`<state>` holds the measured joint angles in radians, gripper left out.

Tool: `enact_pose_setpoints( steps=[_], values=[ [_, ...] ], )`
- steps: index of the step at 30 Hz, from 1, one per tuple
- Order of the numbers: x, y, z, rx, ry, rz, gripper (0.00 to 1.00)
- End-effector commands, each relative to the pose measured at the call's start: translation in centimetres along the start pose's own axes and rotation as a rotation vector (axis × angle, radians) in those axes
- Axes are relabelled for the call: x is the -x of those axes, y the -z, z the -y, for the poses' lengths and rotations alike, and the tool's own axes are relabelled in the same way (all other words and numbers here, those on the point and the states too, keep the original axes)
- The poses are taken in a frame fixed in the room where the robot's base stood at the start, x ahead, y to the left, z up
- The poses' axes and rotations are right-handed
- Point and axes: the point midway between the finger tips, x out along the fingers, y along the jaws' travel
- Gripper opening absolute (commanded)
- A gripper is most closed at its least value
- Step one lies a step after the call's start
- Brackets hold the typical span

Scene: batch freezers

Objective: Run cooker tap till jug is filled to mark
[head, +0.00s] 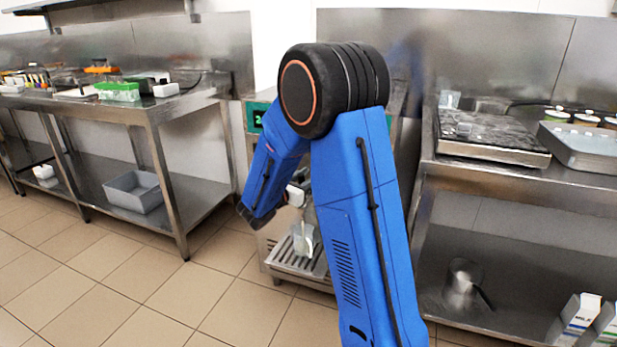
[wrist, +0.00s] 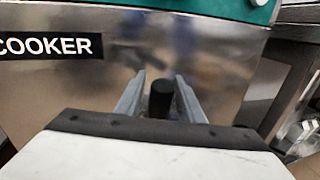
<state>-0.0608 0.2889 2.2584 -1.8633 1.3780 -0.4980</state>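The cooker (wrist: 110,75) is a steel machine with a teal top and a COOKER label, its front filling the wrist view. A black tap handle (wrist: 163,98) stands between the two grey fingers of my gripper (wrist: 161,97). The fingers are apart, with a gap visible on the left side of the handle; whether either touches it I cannot tell. In the head view a clear jug (head: 303,240) stands upright on the slatted drip tray (head: 292,264) below. It looks pale; its mark and fill level are too small to read. My arm hides the tap there.
A steel table (head: 185,103) on the left holds a green box (head: 118,92), with a grey bin (head: 134,191) on its lower shelf. A steel counter (head: 500,173) stands on the right, with cartons (head: 578,316) below. Tiled floor (head: 120,285) is clear at the front left.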

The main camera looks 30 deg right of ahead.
Motion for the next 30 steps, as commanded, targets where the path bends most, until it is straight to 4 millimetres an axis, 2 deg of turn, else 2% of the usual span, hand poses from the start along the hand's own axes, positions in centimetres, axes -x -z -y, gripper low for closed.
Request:
enact_pose_setpoints(
  steps=[1, 3, 4, 11, 21, 30],
  values=[
    [0.0, 0.0, 0.0, 0.0, 0.0, 0.0, 0.22],
    [0.0, 0.0, 0.0, 0.0, 0.0, 0.0, 0.05],
    [0.0, 0.0, 0.0, 0.0, 0.0, 0.0, 0.0],
    [-0.2, 0.0, 0.0, 0.006, 0.003, -0.021, 0.0],
    [-1.6, 0.3, -0.4, 0.044, 0.013, -0.173, 0.0],
    [-1.7, 0.4, -0.4, 0.047, 0.012, -0.181, 0.0]
  ],
)
